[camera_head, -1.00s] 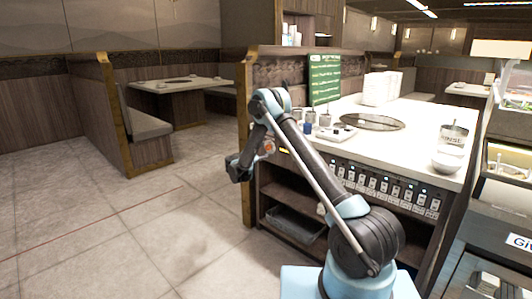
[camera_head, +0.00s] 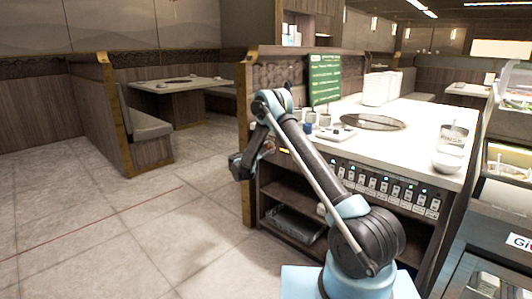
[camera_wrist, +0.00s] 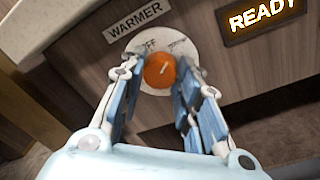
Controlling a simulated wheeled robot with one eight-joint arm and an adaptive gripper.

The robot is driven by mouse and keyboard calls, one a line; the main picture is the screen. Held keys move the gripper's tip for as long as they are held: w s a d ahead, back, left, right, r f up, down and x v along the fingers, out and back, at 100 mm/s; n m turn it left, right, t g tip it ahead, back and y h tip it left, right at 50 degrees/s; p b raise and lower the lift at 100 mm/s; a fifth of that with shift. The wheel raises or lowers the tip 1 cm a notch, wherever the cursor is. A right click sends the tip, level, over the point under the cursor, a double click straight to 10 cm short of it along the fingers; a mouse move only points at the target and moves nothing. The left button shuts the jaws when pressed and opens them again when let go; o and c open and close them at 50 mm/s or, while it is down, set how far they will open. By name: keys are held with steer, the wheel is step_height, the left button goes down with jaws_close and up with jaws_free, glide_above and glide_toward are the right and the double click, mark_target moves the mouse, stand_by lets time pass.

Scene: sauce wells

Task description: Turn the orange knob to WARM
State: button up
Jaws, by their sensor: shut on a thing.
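The orange knob (camera_wrist: 160,71) sits on a round white dial plate (camera_wrist: 178,42) on the counter's end panel, under a WARMER label (camera_wrist: 136,20). Its white pointer mark faces roughly up in the wrist view, slightly right. A word ending in FF shows at the dial's upper left; another word at upper right is too small to read surely. My gripper (camera_wrist: 160,76) is shut on the knob, one finger on each side. In the head view my gripper (camera_head: 240,166) is beside the counter's end, and the knob is mostly hidden there.
A lit READY sign (camera_wrist: 264,16) is right of the dial. The white counter (camera_head: 440,133) carries a green menu board (camera_head: 324,80) and a round grill plate (camera_head: 373,122). Open shelves (camera_head: 290,215) are below. The tiled floor (camera_head: 150,225) at left is clear.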

steer(key=shift+m, duration=0.8)
steer(key=shift+d, duration=0.1)
steer(key=o, duration=1.1)
steer(key=v, duration=1.2)
steer(key=shift+f, duration=0.15)
